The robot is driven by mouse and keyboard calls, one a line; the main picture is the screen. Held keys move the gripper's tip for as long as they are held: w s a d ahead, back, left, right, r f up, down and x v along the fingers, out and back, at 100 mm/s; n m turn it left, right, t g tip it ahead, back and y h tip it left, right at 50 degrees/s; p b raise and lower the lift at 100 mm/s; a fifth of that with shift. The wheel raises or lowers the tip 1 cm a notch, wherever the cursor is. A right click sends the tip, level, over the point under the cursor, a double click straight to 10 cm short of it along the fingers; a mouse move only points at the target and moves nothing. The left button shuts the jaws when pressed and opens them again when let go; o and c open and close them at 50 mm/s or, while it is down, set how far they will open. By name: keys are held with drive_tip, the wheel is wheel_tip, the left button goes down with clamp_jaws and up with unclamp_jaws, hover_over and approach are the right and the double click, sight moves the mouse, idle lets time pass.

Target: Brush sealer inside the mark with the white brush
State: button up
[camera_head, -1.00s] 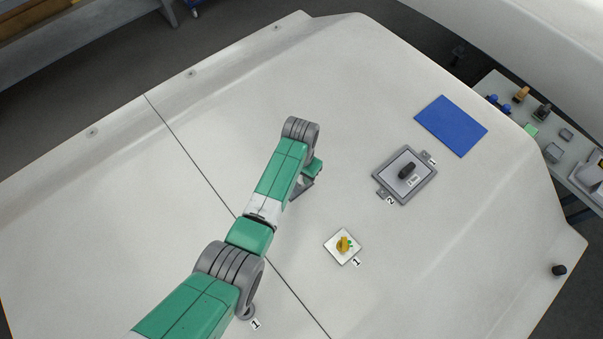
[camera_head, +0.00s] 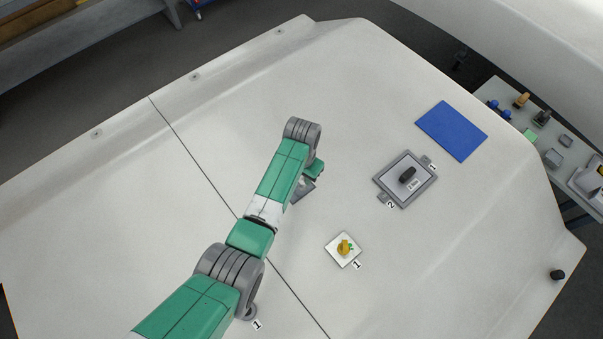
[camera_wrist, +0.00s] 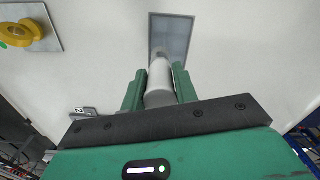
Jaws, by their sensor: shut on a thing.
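My gripper (camera_wrist: 160,78) is shut on the white brush (camera_wrist: 160,82), a pale cylinder between its two green fingers in the wrist view. The brush points away from the gripper, and its far end overlaps the lower part of the mark (camera_wrist: 172,32), a grey rectangle with a darker outline on the white surface. I cannot tell whether the brush tip touches the surface. In the head view my arm hides the brush, and my gripper (camera_head: 313,172) shows only in part beyond the wrist. A grey patch beside it is too small to identify.
A plate with a yellow knob (camera_head: 344,246) lies right of my arm; the knob also shows in the wrist view (camera_wrist: 14,33). A grey framed panel with a black handle (camera_head: 407,175) and a blue sheet (camera_head: 452,130) lie farther right. The white surface (camera_head: 130,220) left of my arm is clear.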

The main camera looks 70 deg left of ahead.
drive_tip(key=shift+r+p, duration=2.55)
drive_tip(key=shift+r, duration=0.4)
drive_tip(key=shift+w+d, duration=0.1)
